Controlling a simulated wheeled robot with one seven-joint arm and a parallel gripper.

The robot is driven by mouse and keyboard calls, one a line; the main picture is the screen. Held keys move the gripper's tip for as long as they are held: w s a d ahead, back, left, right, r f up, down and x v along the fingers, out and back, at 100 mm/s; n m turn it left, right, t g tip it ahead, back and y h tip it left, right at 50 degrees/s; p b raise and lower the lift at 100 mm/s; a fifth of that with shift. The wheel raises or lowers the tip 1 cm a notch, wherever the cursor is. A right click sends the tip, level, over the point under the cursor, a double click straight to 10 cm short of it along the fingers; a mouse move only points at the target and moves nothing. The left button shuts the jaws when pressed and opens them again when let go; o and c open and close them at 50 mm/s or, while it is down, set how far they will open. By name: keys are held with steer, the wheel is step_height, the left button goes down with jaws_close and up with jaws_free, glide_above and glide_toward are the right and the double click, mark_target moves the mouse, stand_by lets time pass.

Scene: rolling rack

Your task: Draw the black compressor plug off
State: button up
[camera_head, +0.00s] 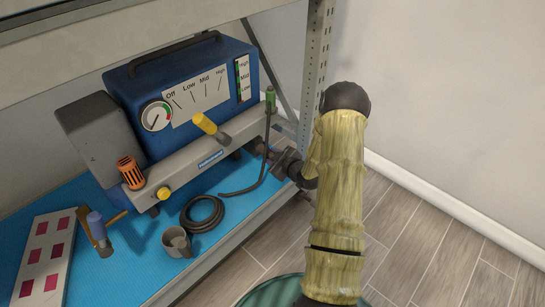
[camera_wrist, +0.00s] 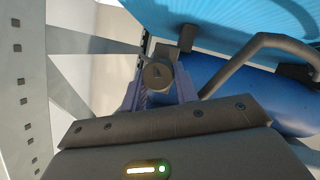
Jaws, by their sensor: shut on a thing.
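The blue compressor (camera_head: 180,80) stands on the rack shelf, with a grey front bar, a dial and a printed scale. My gripper (camera_head: 283,162) is at the right end of the compressor, just above the shelf's edge. In the wrist view my gripper (camera_wrist: 158,90) has its two purple-grey fingers closed on either side of a round dark plug (camera_wrist: 158,75). The plug's round face points toward the camera. Its far end is hidden, so I cannot tell whether it is still seated. In the head view the plug is hard to make out beside my gripper.
A rack post (camera_head: 314,70) rises close beside my arm. A green-topped fitting (camera_head: 270,98) with a dark hose is near my gripper. A coiled hose (camera_head: 202,214), a grey cup (camera_head: 176,242) and a white panel (camera_head: 45,256) lie on the blue shelf mat (camera_head: 128,262). Floor at right is clear.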

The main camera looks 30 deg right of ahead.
steer(key=shift+c, duration=0.8)
steer(key=shift+s+d+p, duration=0.15)
steer(key=shift+s+d, duration=0.2)
steer(key=shift+s, duration=0.6)
steer(key=shift+s+d+p, duration=0.1)
steer(key=shift+s+d, duration=0.2)
steer(key=shift+s, duration=0.6)
steer(key=shift+s+d+p, duration=0.15)
steer(key=shift+s+d, duration=0.2)
steer(key=shift+s, duration=0.6)
step_height(320, 180, up, 8)
steer(key=p, duration=0.6)
